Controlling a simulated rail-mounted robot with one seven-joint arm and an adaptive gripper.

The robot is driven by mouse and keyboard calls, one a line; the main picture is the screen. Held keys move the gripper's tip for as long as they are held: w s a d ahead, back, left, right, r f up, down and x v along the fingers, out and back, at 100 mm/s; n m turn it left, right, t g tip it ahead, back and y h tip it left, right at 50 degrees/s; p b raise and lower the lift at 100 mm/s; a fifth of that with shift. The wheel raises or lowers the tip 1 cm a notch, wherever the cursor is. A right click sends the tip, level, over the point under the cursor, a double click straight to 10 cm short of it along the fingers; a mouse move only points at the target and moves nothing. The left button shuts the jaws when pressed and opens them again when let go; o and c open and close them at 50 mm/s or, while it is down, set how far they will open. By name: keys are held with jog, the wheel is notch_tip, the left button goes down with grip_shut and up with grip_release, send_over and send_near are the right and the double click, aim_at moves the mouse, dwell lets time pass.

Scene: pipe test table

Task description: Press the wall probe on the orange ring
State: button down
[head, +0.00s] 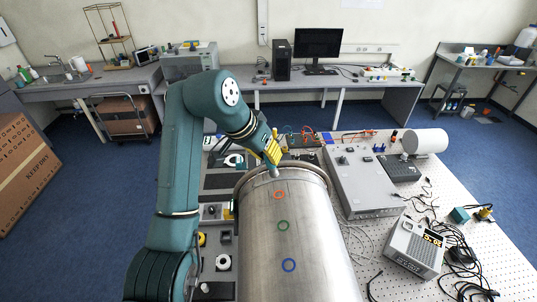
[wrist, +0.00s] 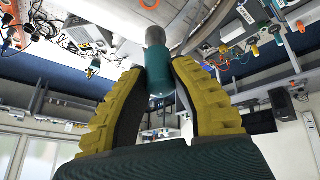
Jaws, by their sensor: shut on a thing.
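The large metal pipe (head: 290,240) lies in the lower middle of the head view. The orange ring (head: 280,194) is marked on its top near the far end. In the wrist view, an orange mark (wrist: 150,4) shows at the top edge, just beyond the probe's tip. My gripper (head: 272,155) is above the far end of the pipe. Its yellow fingers are shut on the wall probe (wrist: 159,78), a teal body with a grey tip. In the head view the probe (head: 274,171) points down, a little beyond the orange ring; contact with the pipe cannot be told.
A green ring (head: 283,226) and a blue ring (head: 289,265) are marked nearer on the pipe. A grey instrument box (head: 362,180) stands right of the pipe. A smaller device (head: 415,246) and loose cables lie on the perforated tabletop (head: 500,210).

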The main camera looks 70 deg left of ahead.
aim_at(271, 171)
jog(key=shift+f, duration=0.25)
jog(key=shift+w+d+f+b, duration=0.15)
jog(key=shift+f+b, duration=0.25)
jog(key=shift+f, duration=0.5)
jog(key=shift+w+d+f+b, duration=0.15)
jog(key=shift+f+b, duration=0.25)
jog(key=shift+f, duration=0.45)
jog(key=shift+w+f+b, duration=0.15)
jog(key=shift+f+b, duration=0.25)
jog(key=shift+f, duration=0.5)
jog(key=shift+r, duration=0.2)
jog(key=shift+p, duration=0.85)
jog(key=shift+w+f+b, duration=0.15)
jog(key=shift+f+b, duration=0.1)
jog(key=shift+f, duration=0.45)
jog(key=shift+w+f+b, duration=0.1)
jog(key=shift+f+b, duration=0.15)
jog(key=shift+f, duration=0.4)
jog(key=shift+f+p, duration=0.25)
jog(key=shift+p, duration=0.05)
